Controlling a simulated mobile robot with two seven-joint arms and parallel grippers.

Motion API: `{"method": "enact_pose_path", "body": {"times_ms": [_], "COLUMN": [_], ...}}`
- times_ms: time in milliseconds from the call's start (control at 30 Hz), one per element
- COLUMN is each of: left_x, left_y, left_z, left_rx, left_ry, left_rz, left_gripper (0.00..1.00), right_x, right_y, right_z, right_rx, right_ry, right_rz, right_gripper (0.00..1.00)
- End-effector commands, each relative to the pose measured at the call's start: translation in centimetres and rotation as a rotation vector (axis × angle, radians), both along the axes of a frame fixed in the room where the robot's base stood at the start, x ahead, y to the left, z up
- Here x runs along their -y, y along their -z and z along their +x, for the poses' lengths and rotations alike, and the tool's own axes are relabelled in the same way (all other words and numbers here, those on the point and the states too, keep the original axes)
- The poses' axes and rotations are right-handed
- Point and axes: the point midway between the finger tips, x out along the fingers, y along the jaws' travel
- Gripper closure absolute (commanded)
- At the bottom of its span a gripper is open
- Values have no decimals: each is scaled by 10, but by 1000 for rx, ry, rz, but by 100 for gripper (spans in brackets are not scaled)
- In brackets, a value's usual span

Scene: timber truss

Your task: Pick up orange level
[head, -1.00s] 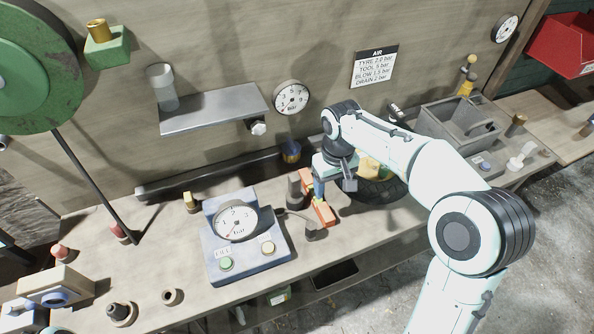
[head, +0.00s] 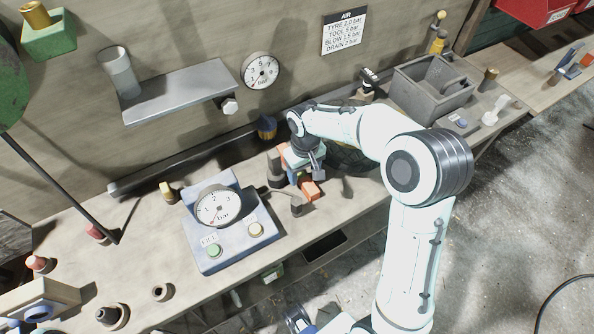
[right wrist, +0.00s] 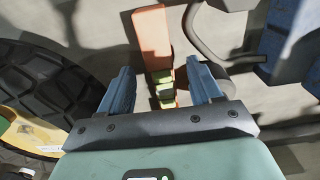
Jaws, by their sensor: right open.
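The orange level (head: 311,191) lies on the workbench to the right of the blue gauge box, partly hidden under my right gripper (head: 304,180). In the right wrist view the level (right wrist: 152,42) runs away from the camera, with yellow-green vials at its near part. My right gripper (right wrist: 162,88) is open, with one blue finger on each side of the level's near part. Gaps show between the fingers and the level. I cannot tell how far down the fingertips reach.
The gauge box (head: 225,232) stands left of the level. A dark cylinder (right wrist: 218,87) and a curved dark cable or handle lie close to the right finger. A black tyre (right wrist: 45,85) is on the left. A grey bin (head: 432,92) stands farther right.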

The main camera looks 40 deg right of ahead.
Motion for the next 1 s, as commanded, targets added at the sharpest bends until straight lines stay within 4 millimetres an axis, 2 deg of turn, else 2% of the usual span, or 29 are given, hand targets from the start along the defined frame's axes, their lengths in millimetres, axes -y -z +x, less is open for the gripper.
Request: {"method": "enact_pose_path", "body": {"times_ms": [33,200,467,600,667,1000], "left_x": [0,0,0,0,0,0], "left_y": [1,2,2,2,2,2], "left_z": [0,-1,-1,-1,-1,-1], "left_rx": [0,-1,0,0,0,0], "left_ry": [0,0,0,0,0,0], "left_rz": [0,0,0,0,0,0], "left_gripper": [57,57,57,57,57,57], "right_x": [0,0,0,0,0,0], "right_y": [11,28,30,30,30,26], "right_z": [-1,0,0,0,0,1], "right_rx": [-6,-4,-1,-1,-1,1], "right_ry": [0,0,0,0,0,0], "right_rz": [1,1,1,1,1,1], "right_gripper": [36,36,36,82,99,100]}}
